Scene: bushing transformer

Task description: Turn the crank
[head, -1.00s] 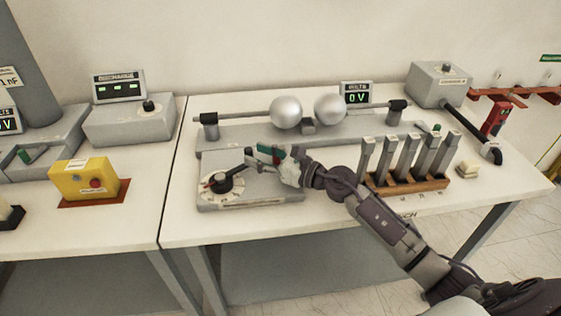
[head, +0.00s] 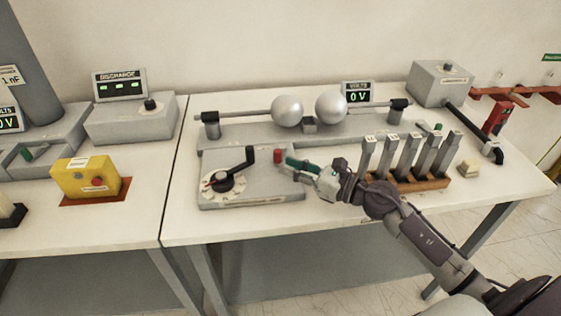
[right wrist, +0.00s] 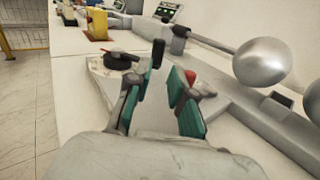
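The crank is a black arm (head: 238,168) on a round white dial, set on a grey box (head: 255,193) on the right-hand table. Its raised black handle end points to the upper right. The crank (right wrist: 122,60) shows ahead in the right wrist view, its handle close to the left-hand fingertip; I cannot tell if they touch. A red knob (head: 278,156) sits right of the crank, partly hidden behind a finger in the right wrist view (right wrist: 190,78). My right gripper (head: 290,161) is open and empty, its green-padded fingers (right wrist: 165,88) apart. My left gripper is out of view.
Two silver spheres (head: 287,111) on rods stand behind the crank box. A wooden rack (head: 405,184) with several grey upright pieces stands to the right. A yellow box (head: 88,178) sits on the left table. Bare tabletop lies in front of the crank box.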

